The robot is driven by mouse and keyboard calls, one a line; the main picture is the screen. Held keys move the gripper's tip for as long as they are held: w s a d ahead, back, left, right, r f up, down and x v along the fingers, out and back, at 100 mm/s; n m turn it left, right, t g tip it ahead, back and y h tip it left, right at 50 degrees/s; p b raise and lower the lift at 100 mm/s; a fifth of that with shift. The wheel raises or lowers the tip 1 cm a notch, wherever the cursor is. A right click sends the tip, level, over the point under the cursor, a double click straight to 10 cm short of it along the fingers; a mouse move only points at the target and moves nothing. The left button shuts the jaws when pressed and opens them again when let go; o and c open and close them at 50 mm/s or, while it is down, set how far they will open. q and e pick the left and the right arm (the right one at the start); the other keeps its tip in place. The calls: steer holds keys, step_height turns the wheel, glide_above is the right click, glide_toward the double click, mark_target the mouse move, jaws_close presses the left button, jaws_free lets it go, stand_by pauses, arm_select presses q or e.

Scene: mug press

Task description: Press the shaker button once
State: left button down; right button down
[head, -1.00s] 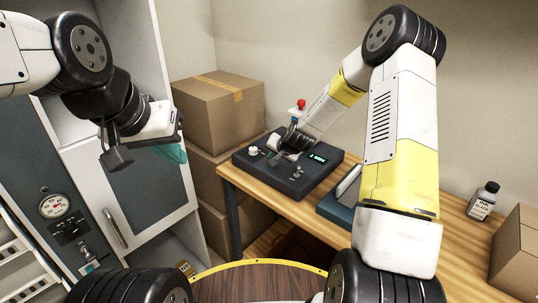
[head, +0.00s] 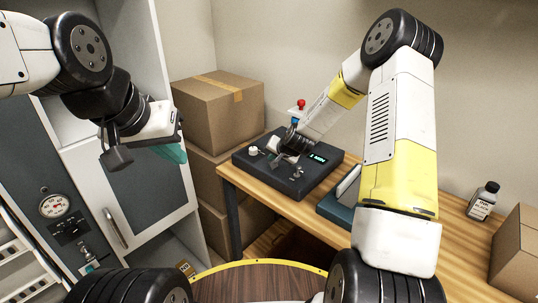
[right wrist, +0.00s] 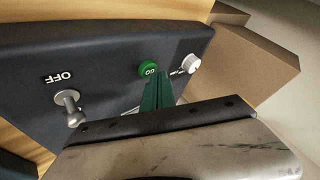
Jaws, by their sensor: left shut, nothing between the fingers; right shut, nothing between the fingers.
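The shaker (head: 306,177) is a dark box on the wooden table, with a lit display (head: 317,158). In the right wrist view, its green GO button (right wrist: 147,69) sits just beyond the fingertips. My right gripper (head: 274,157) is shut and empty over the shaker's top. Its green fingers also show in the right wrist view (right wrist: 154,82), pointing at the button and covering none of its lettering fully. I cannot tell whether they touch it. My left gripper (head: 174,153) is shut and empty, in the air in front of the cabinet, far from the shaker.
A white knob (right wrist: 192,63) is beside the button, and a metal toggle switch (right wrist: 69,105) stands by an OFF label. Cardboard boxes (head: 218,112) are stacked left of the table. A blue-grey item (head: 340,207) lies right of the shaker. A bottle (head: 483,201) stands farther right.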

steer(key=shift+f, duration=0.5)
stand_by(0.6)
stand_by(0.3)
steer(key=shift+r, duration=0.9)
steer(key=shift+r, duration=2.5)
